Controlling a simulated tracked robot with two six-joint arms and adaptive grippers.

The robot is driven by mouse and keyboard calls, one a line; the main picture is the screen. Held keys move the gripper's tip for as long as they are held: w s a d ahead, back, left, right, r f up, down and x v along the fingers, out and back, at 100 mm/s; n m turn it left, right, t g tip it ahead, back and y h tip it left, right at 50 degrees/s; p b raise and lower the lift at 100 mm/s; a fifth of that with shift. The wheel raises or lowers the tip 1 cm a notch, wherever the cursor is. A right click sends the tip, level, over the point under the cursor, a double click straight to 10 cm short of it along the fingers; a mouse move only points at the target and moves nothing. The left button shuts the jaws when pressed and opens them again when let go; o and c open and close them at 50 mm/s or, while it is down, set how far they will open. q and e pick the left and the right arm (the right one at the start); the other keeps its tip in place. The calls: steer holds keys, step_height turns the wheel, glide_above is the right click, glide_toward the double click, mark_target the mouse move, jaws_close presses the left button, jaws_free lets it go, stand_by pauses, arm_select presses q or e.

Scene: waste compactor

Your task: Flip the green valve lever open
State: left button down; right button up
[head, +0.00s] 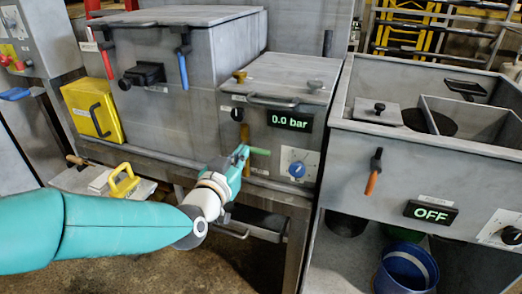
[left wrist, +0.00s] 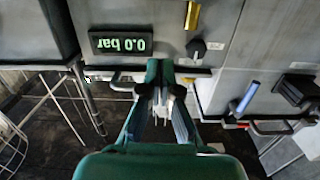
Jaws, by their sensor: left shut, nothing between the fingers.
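The green lever (head: 260,152) shows as a short green handle, roughly horizontal, on the front of the grey unit left of its dial. My left gripper (head: 243,153), teal, is at the lever's left end in the head view; whether it touches the lever I cannot tell. In the left wrist view the left gripper (left wrist: 160,92) is shut with nothing between its fingers, in front of the unit's panel. I cannot make out the green lever there. My right gripper is not in view.
The pressure display (head: 290,121) reads 0.0 bar, above a blue dial (head: 297,169). A blue-handled lever (head: 183,70) is at left, an orange one (head: 372,178) at right. The right unit's display (head: 431,214) reads OFF.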

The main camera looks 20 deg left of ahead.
arm_select(q)
steer(key=p, duration=0.2)
glide_above(255, 149)
steer(key=s, duration=0.3)
steer(key=shift+w+d+f+b, duration=0.15)
steer(key=shift+f, duration=0.6)
steer(key=shift+w+d+f+b, duration=0.1)
steer(key=shift+f, duration=0.65)
steer(key=shift+w+d+f+b, duration=0.15)
steer(key=shift+f, duration=0.6)
